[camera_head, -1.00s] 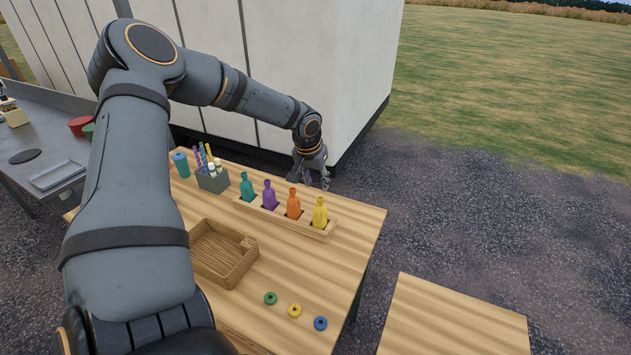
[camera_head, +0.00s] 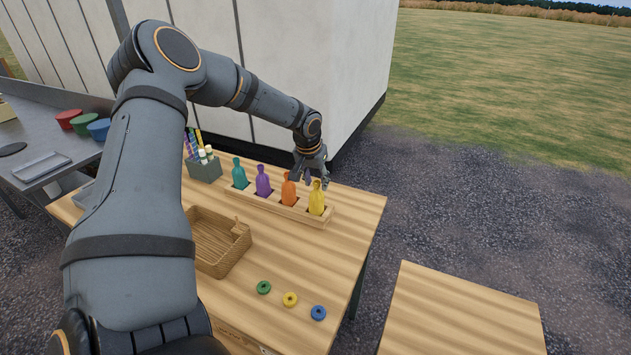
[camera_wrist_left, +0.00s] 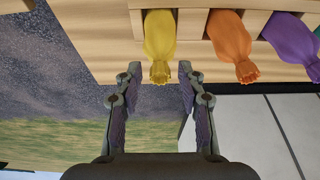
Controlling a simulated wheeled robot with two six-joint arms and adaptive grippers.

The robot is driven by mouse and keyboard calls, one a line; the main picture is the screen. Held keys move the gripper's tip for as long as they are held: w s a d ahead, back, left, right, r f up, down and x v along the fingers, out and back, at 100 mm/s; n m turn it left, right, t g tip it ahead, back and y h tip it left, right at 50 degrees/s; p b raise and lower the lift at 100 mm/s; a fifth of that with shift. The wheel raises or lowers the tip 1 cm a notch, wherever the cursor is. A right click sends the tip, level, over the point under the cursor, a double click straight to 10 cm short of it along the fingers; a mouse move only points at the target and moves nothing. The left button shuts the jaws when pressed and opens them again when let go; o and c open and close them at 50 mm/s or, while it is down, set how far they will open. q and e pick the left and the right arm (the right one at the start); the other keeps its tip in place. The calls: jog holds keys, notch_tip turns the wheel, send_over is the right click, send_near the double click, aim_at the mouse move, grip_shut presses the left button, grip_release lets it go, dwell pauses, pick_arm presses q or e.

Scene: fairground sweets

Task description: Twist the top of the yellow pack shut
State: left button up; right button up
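The yellow pack (camera_head: 317,200) stands upright in the right-end slot of a wooden rack (camera_head: 270,203). Its narrow, crimped top (camera_wrist_left: 160,72) points toward my left gripper in the left wrist view. My left gripper (camera_head: 317,184) is open, just behind and above the yellow pack in the head view. In the wrist view its two fingertips (camera_wrist_left: 160,78) stand on either side of the pack's top, with a gap on each side. I see no contact. My right gripper is in neither view.
Orange (camera_head: 289,190), purple (camera_head: 263,182) and teal (camera_head: 240,175) packs stand in the same rack. A woven basket (camera_head: 238,258), coloured rings (camera_head: 290,299) and a grey pen holder (camera_head: 203,168) share the table. The table's right part is clear.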

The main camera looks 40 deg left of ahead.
pick_arm(q)
jog(key=shift+c, duration=0.4)
jog(key=c, duration=0.6)
jog(key=shift+f+m+h, duration=0.1)
jog(key=shift+m+h, duration=0.2)
jog(key=shift+m, duration=0.7)
jog(key=shift+c, duration=0.2)
jog(key=shift+m+h+b, duration=0.3)
jog(key=shift+m+b, duration=0.5)
jog(key=shift+m, duration=0.3)
jog(key=m+h+b, duration=0.1)
jog(key=m+b, duration=0.2)
jog(key=m, duration=0.1)
jog(key=shift+m, duration=0.3)
jog(key=shift+m+h, duration=0.3)
jog(key=shift+m, duration=0.6)
jog(key=o, duration=0.7)
